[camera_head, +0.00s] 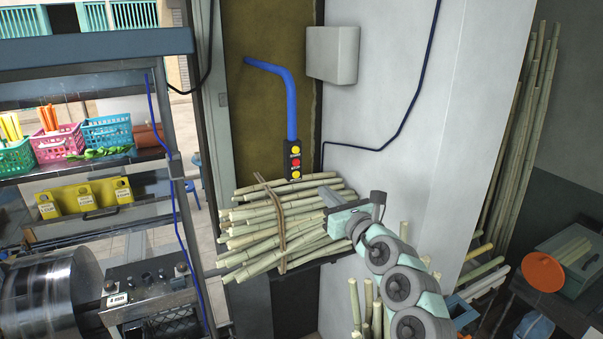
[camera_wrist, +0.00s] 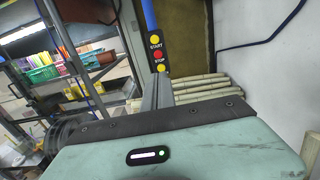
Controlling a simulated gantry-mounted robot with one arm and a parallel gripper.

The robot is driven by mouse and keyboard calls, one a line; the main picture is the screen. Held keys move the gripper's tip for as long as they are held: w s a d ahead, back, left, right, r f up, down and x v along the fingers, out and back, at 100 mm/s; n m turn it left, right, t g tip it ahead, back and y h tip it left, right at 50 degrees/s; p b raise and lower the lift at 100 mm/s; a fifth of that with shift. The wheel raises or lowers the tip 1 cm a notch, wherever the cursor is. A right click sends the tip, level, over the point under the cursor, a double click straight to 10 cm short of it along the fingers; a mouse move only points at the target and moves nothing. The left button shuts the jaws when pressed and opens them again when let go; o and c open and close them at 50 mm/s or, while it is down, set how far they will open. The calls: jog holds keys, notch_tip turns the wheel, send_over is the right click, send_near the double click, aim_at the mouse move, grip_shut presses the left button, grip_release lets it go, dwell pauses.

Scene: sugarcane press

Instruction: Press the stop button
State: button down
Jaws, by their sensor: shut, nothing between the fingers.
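A dark control box (camera_head: 294,168) hangs at the end of a blue conduit, with a red button (camera_head: 295,162) between two yellow ones. In the wrist view, the box shows START lettering between the top yellow button (camera_wrist: 155,39) and the red button (camera_wrist: 158,54). STOP lettering stands just under the red one, above the lower yellow button (camera_wrist: 161,69). My gripper (camera_head: 330,194) is right of and below the box, apart from it, over the cane bundle's right end. In the wrist view its fingers (camera_wrist: 161,76) are closed together, empty, and point up toward the lower yellow button.
A tied bundle of sugarcane (camera_head: 265,225) lies on a shelf below the box. A white wall with a grey box (camera_head: 333,54) is to the right. Metal shelving with colored baskets (camera_head: 105,131) and a roller machine (camera_head: 45,300) stand on the left.

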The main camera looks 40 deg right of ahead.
aim_at(297, 166)
jog(key=shift+w, duration=0.1)
jog(key=p+x, duration=0.3)
jog(key=x, duration=1)
jog(key=shift+w, duration=0.4)
